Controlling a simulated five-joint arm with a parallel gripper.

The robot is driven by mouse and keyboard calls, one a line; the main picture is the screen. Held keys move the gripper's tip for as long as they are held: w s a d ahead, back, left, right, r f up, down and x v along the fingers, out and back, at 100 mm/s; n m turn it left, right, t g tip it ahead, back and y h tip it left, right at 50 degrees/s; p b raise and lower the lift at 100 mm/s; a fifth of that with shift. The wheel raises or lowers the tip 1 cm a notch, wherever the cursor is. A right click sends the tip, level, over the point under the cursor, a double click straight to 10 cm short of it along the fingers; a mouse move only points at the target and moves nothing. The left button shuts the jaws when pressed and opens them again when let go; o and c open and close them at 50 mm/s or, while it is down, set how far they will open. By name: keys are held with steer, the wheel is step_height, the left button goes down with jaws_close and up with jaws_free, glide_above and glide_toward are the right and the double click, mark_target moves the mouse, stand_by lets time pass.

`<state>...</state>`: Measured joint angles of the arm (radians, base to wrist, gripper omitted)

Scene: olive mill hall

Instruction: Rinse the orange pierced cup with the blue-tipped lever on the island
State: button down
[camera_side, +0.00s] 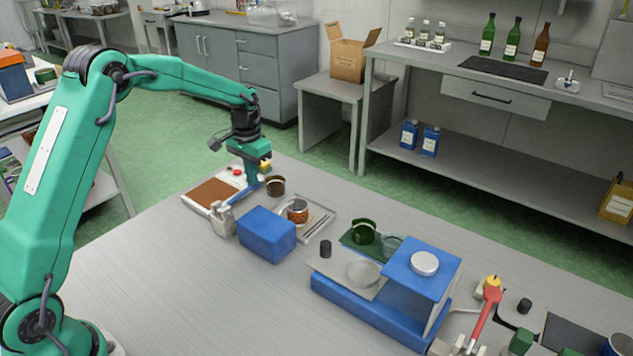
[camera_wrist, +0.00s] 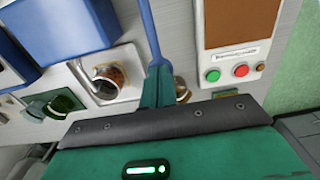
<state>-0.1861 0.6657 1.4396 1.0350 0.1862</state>
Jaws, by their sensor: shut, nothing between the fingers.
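The orange pierced cup (camera_side: 297,214) stands upright in a pale shallow tray (camera_side: 326,217), behind the blue block. In the wrist view an orange-brown speckled cup with a metallic rim (camera_wrist: 112,76) lies left of my gripper. The blue-tipped lever (camera_side: 238,196) slopes up from a pale fitting (camera_side: 222,222) on the island. In the wrist view its blue arm (camera_wrist: 151,32) runs down to my fingertips. My gripper (camera_side: 249,178) points down, shut and empty, at the lever's upper end. It also shows in the wrist view (camera_wrist: 158,72). I cannot tell whether it touches the lever.
A brown panel with red and green buttons (camera_wrist: 228,25) lies right of my gripper. A dark cup (camera_side: 275,186) stands close to it. The blue block (camera_side: 267,235) is beside the tray. A blue stand (camera_side: 370,309) and red lever (camera_side: 485,314) are farther right. Front-left island is clear.

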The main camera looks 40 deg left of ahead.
steer(key=shift+f, duration=1.5)
steer(key=shift+r, duration=3.15)
steer(key=shift+f, duration=0.15)
steer(key=shift+f, duration=3)
steer(key=shift+r, duration=3.15)
